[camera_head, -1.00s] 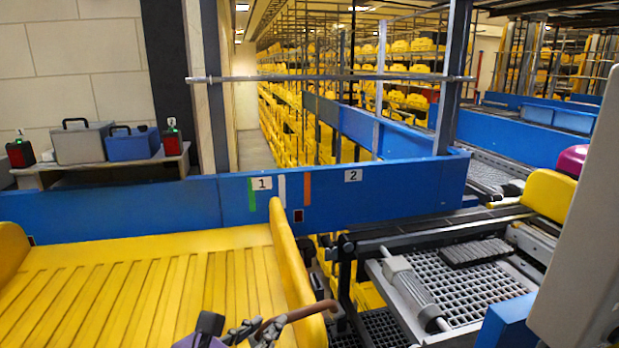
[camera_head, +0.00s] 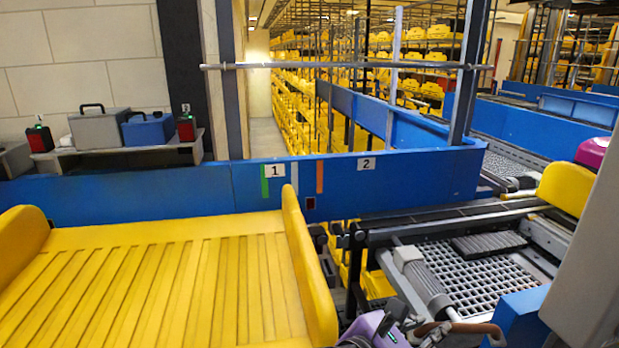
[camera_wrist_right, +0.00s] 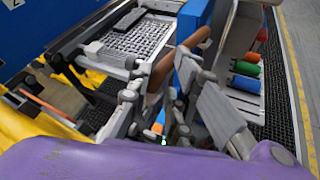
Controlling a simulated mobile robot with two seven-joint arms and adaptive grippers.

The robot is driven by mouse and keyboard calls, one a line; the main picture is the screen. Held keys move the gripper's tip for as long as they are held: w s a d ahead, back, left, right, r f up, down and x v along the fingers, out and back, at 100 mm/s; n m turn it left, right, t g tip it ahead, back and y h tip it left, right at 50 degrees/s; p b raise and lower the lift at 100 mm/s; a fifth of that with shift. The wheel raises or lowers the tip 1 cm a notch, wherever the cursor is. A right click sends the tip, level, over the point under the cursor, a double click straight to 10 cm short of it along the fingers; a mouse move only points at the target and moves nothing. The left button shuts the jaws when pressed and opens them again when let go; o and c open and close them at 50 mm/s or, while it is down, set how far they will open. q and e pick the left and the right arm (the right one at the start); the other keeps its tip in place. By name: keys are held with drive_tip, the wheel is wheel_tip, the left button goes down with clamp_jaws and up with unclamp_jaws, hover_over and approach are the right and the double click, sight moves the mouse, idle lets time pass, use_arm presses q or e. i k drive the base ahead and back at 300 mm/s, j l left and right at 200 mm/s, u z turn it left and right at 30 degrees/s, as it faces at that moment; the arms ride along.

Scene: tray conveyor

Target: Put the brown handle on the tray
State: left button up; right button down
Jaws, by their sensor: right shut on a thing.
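The yellow tray (camera_head: 325,300) fills the lower left of the head view, with a ribbed floor and a raised right wall. It is empty where I see it. My right gripper (camera_head: 435,335) is at the bottom edge of the head view, right of the tray and in front of the grid conveyor. It is shut on the curved brown handle (camera_head: 470,328), whose lower part is cut off by the frame. In the right wrist view the gripper (camera_wrist_right: 160,85) is around the brown handle (camera_wrist_right: 196,38), partly hidden by the fingers. My left gripper is not in view.
A blue barrier (camera_head: 130,200) with labels 1 and 2 runs behind the tray. The grid conveyor (camera_head: 480,275) with a grey roller lies right of the tray. A blue block (camera_head: 520,318) stands close right of the handle. Toolboxes sit on a shelf at back left.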

sight(215, 308)
drive_tip(key=i+u, duration=0.2)
drive_tip(key=u, duration=0.2)
drive_tip(key=i+l+u, duration=0.1)
drive_tip(key=u, duration=0.25)
drive_tip(key=i+l+u, duration=0.1)
drive_tip(key=u, duration=0.75)
drive_tip(key=i+l, duration=0.05)
drive_tip(key=i, duration=0.05)
